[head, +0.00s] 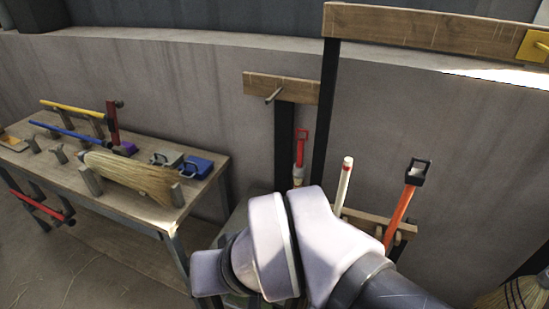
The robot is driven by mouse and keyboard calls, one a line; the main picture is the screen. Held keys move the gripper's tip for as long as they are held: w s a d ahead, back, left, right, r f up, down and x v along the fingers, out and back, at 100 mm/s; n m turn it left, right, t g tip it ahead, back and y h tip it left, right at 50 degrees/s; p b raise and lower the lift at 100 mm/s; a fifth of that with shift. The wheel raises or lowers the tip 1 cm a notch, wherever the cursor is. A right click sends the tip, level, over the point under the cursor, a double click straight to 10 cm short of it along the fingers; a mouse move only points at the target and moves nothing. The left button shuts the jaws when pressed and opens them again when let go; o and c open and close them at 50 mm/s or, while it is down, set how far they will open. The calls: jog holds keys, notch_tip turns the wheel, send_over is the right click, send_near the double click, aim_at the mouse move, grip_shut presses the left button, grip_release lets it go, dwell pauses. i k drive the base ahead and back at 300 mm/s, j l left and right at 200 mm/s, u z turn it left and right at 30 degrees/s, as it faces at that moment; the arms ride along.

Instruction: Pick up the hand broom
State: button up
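The hand broom (135,176) lies on the wooden table (145,205) at the left. Its straw head spreads toward the lower right, and its narrow end points to the upper left. It lies among short upright wooden pegs, one in front of it and one by its straw tips. My arm's pale joints rise in the lower middle, to the right of the table and apart from the broom. My gripper's fingers do not show.
Blue (196,166) and grey (166,160) boxes sit behind the broom. A blue stick (66,131), a yellow stick (70,106) and a red upright tool (113,124) are further back. Coloured handles stand at the rack on the right. Another straw broom (517,293) shows lower right.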

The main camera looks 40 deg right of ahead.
aim_at(299, 172)
jog(key=z, duration=1.25)
